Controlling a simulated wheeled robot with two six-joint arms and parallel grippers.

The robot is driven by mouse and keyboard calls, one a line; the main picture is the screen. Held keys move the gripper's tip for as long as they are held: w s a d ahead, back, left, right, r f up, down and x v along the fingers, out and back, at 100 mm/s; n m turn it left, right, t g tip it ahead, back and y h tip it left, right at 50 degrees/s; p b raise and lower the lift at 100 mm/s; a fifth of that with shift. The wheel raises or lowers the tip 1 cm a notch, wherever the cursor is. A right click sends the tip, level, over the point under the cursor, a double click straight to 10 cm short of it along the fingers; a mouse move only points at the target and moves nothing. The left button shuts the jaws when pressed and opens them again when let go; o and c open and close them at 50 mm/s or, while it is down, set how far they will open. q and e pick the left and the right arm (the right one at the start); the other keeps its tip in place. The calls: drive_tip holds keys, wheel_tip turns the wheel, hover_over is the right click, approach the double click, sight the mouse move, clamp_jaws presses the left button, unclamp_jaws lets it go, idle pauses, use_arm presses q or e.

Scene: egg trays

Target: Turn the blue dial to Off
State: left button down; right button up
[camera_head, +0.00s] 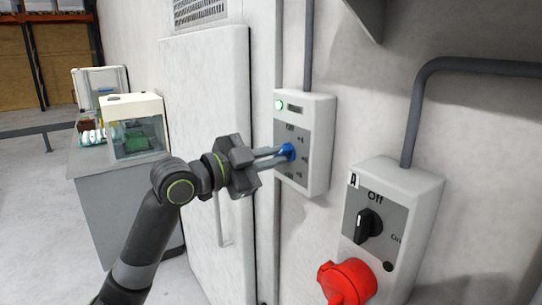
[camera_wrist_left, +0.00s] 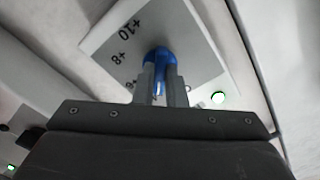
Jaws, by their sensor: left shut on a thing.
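The blue dial (camera_head: 287,152) sits on the grey face of a white wall box (camera_head: 319,140). Off is printed at the top of that face, with number marks around the dial. My left gripper (camera_head: 279,154) is shut on the blue dial. In the left wrist view the two fingers (camera_wrist_left: 160,88) stand on either side of the dial's grip (camera_wrist_left: 159,60), and the marks +10 and +8 show beside it. The fingers hide part of the dial, so I cannot tell where it points. A green light (camera_head: 281,105) glows on the box. My right gripper is not in view.
A second box (camera_head: 424,190) with a black knob (camera_head: 368,223) and a red socket (camera_head: 347,282) is on the wall to the right. A white door (camera_head: 208,130) with a vertical handle is behind my left arm. A grey counter (camera_head: 90,160) with a glass case stands at left.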

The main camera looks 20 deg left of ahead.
use_arm(q)
drive_tip(key=n+p, duration=0.2)
drive_tip(key=shift+r+n, duration=0.15)
drive_tip(key=shift+n, duration=0.15)
drive_tip(key=n+p, duration=0.3)
drive_tip(key=n, duration=0.1)
drive_tip(key=shift+n+p, duration=0.3)
drive_tip(key=shift+p, duration=0.1)
drive_tip(key=shift+n+p, duration=0.55)
drive_tip(key=shift+n, duration=0.15)
drive_tip(key=shift+f, duration=0.2)
drive_tip(key=c, duration=1.5)
unclamp_jaws()
drive_tip(key=shift+d, duration=0.1)
